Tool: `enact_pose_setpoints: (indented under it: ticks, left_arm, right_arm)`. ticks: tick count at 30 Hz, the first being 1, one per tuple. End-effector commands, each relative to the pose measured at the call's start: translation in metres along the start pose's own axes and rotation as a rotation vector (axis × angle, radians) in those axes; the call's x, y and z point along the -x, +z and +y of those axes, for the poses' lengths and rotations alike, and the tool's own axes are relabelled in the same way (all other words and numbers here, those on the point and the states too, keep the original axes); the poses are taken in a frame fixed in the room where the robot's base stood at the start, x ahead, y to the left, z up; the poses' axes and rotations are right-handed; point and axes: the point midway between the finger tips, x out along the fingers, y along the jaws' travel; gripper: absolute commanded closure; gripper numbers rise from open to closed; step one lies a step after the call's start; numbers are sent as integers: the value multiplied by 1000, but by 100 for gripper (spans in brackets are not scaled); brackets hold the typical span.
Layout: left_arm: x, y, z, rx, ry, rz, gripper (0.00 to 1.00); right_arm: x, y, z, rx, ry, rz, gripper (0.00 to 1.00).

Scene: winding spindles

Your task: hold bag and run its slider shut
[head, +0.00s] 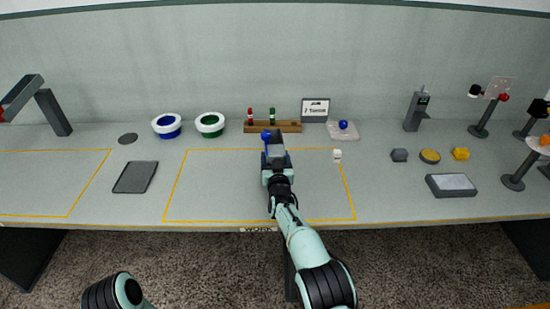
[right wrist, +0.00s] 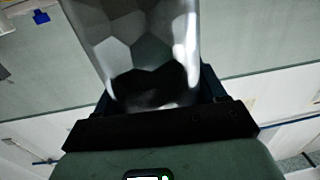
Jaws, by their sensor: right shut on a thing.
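My right gripper (head: 274,160) reaches over the outlined work area in the middle of the table. It is shut on a grey, glossy bag (head: 277,151). A blue strip with a small blue piece, apparently the slider (head: 266,135), shows at the bag's left side and far end. In the right wrist view the bag (right wrist: 150,50) is a shiny, see-through grey sheet between my fingers (right wrist: 158,100). How far the slider has run cannot be told. My left gripper is out of view; only part of my left arm shows at the bottom left.
Behind the work area stand a wooden rack (head: 290,127) with red and green pieces, a sign (head: 316,110) and a clear tray (head: 334,133) with a blue ball. A white cube (head: 337,155) sits right of my gripper. A dark plate (head: 136,177) lies left. The left outlined area is clear.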

Motion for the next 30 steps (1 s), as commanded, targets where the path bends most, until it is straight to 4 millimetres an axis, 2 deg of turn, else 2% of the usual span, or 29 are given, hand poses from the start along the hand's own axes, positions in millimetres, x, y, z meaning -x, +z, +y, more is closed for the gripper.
enact_pose_setpoints:
  ticks: [14, 30]
  left_arm:
    - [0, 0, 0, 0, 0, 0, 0]
    - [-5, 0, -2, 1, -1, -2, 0]
  right_arm:
    - [0, -2, 0, 0, 0, 3, 70]
    - [0, 6, 0, 0, 0, 2, 70]
